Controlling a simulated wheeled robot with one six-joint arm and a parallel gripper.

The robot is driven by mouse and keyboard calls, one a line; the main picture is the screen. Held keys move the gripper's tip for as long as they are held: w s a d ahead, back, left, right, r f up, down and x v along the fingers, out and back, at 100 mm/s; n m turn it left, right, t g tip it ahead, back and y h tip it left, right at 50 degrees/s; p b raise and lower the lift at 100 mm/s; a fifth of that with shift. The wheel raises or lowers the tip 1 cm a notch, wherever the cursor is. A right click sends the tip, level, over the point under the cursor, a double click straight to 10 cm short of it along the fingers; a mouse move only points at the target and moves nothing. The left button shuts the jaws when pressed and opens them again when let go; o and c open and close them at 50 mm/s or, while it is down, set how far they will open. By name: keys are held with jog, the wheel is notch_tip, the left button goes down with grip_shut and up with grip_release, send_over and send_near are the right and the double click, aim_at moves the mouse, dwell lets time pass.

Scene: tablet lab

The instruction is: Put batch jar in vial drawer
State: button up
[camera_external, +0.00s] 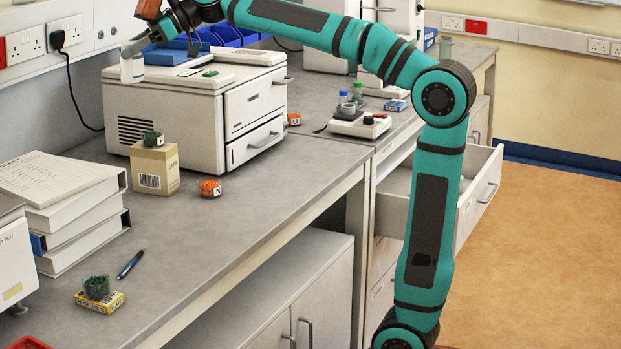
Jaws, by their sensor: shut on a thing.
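My gripper (138,43) is at the upper left, above the white boxy instrument. It is shut, and a small pale jar (132,68) appears to be in its tips. The gripper is partly cut off by the top edge, and I cannot read the jar's label. I cannot tell whether the jar touches the instrument's top. An open grey drawer (485,192) sticks out from under the far bench at the right. My arm hides part of it, and its inside is mostly hidden.
The white instrument (180,115) stands on the bench (265,185), with a blue tray (172,55) on top. Small labelled jars sit on a cardboard box (154,170), a yellow box (100,301) and the bench. Binders (75,215) lie left. A small scale (360,124) holds vials.

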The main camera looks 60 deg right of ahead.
notch_tip(320, 180, down, 32)
jog(key=shift+f, duration=0.1)
dwell(0.5)
jog(key=o, duration=1)
jog(key=v, duration=1.2)
